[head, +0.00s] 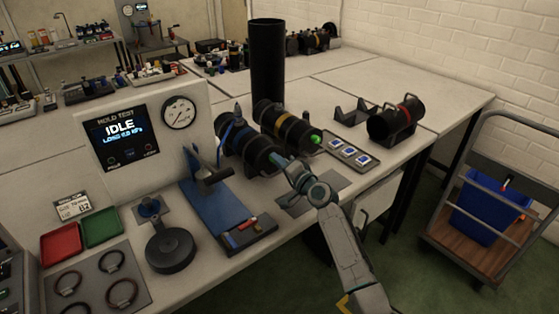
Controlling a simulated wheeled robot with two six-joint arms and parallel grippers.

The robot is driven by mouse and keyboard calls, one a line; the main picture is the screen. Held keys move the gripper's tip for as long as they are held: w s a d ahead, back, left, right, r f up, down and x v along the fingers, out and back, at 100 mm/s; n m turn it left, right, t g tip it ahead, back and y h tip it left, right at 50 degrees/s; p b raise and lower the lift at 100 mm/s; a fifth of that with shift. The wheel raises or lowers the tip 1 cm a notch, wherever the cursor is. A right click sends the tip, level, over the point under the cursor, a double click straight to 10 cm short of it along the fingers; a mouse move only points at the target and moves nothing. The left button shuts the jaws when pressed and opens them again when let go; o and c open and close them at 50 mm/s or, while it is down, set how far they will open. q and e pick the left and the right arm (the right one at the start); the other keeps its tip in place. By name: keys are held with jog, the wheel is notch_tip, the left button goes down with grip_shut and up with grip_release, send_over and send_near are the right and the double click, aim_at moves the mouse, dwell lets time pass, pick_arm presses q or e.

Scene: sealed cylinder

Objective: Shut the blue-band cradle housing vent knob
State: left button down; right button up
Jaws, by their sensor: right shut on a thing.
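The blue-band cradle housing (235,134) is a black cylinder lying on its side on the bench, with a blue band around it. My right gripper (279,161) reaches in from the lower right to the near end of this housing. It is shut at the end face, where the vent knob sits. The knob itself is hidden by the fingers, so its turn position cannot be seen. My left gripper is not in view.
A yellow-band housing (280,120) with a green knob (316,139) lies close to the right. A red-band housing (396,122) sits farther right. A tall black cylinder (267,60) stands behind. A blue press stand (213,205) and a gauge panel (125,135) reading IDLE are left.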

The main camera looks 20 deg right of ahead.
jog(key=shift+f+m+p, duration=0.2)
jog(key=shift+m+p, duration=3.75)
jog(key=shift+m, duration=5.75)
jog(key=o, duration=1)
jog(key=v, duration=1)
jog(key=shift+s+d, duration=0.1)
jog(key=shift+s, duration=0.3)
